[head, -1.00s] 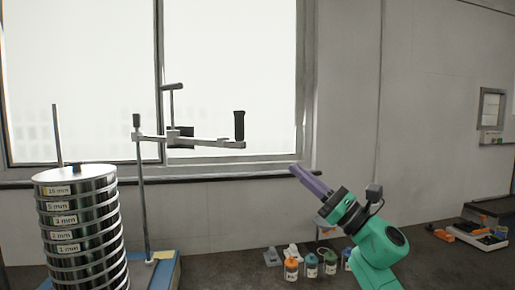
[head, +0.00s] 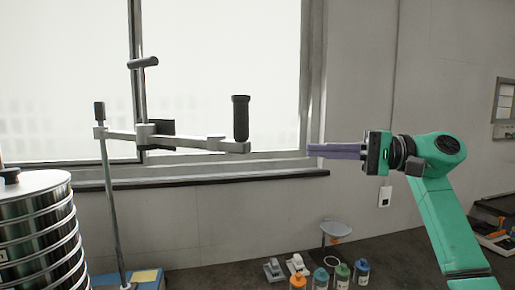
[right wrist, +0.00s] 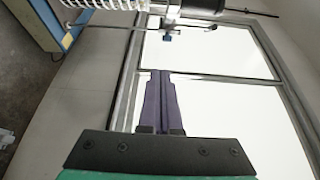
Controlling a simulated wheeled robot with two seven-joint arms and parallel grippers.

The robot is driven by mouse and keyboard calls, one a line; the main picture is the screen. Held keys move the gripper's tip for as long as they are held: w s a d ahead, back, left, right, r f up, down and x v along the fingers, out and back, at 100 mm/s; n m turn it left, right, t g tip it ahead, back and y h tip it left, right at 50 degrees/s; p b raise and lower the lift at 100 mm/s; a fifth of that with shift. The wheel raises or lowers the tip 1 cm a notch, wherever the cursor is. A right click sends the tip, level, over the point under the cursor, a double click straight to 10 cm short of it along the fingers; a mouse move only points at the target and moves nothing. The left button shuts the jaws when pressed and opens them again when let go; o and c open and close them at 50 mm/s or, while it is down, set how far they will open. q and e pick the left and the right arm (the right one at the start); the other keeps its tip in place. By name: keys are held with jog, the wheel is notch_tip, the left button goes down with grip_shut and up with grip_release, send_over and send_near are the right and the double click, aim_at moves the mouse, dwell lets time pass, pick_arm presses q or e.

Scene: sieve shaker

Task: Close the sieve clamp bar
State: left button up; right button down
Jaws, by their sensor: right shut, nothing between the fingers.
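The clamp bar (head: 190,140) is a light grey arm held level on upright rods, with a black upright handle (head: 240,118) at its right end. It is swung out to the right of the sieve stack (head: 40,235), not over it. The stack of metal sieves is cut off at the left edge. My right gripper (head: 309,150) has purple fingers, shut and empty. It points left, about level with the bar's end, and stands apart from the handle in the picture. In the right wrist view its shut fingers (right wrist: 161,75) point toward the window. My left gripper is not in view.
A blue base (head: 148,279) carries a rod (head: 112,215) beside the stack. Several small bottles (head: 320,277) stand on the dark bench below my right arm. A window (head: 220,70) and sill lie behind. The space between my fingertips and the handle looks clear.

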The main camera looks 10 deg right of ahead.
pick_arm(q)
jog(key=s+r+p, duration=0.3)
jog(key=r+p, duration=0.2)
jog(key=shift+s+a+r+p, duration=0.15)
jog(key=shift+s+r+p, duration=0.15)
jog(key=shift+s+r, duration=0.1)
pick_arm(e)
jog(key=s+a, duration=0.1)
jog(key=a, duration=1)
jog(key=shift+s+a+r, duration=0.15)
jog(key=shift+a+r, duration=0.1)
jog(key=shift+r, duration=0.1)
